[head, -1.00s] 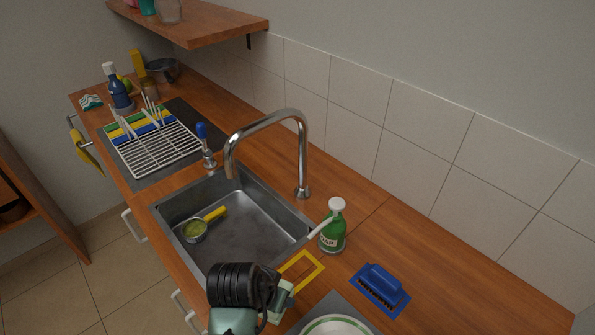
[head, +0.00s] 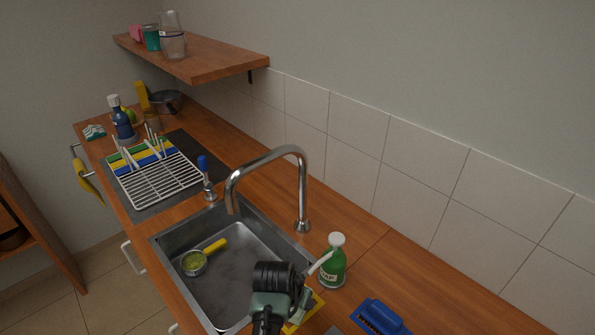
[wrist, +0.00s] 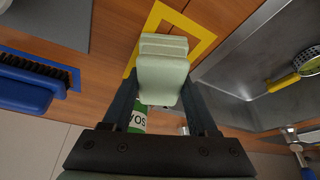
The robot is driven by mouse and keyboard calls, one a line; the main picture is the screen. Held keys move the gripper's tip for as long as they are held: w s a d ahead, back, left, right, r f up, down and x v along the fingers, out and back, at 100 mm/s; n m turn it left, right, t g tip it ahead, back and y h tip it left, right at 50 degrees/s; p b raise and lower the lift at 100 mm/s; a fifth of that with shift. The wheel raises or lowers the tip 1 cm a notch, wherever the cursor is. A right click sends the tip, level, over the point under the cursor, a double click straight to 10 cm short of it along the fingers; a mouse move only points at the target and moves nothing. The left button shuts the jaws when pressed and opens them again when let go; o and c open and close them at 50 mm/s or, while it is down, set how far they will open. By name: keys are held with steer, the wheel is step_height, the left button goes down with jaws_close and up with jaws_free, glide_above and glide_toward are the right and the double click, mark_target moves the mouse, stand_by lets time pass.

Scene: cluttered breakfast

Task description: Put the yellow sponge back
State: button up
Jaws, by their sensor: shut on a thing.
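My gripper (head: 301,306) is low over the counter, at the sink's near right corner, above a yellow square outline (head: 317,304). In the wrist view my gripper (wrist: 162,82) is shut, with a pale green block between its dark fingers. No yellow shows on this block, so I cannot tell whether it is the sponge. The yellow outline (wrist: 202,42) lies flat on the wood behind the block, which hides part of it. I see no separate yellow sponge on the counter; the block and gripper hide the outline's inside.
A green soap bottle (head: 332,264) stands close right of my gripper. A blue brush (head: 378,318) lies further right. The sink (head: 235,285) holds a yellow-handled strainer (head: 194,263). The tall tap (head: 303,185) rises behind it. A dish rack (head: 160,180) stands far left.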

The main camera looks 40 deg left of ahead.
steer(key=shift+f, duration=0.1)
steer(key=o, duration=1.4)
steer(key=shift+r, duration=0.25)
steer(key=v, duration=1.2)
steer(key=shift+w, duration=0.1)
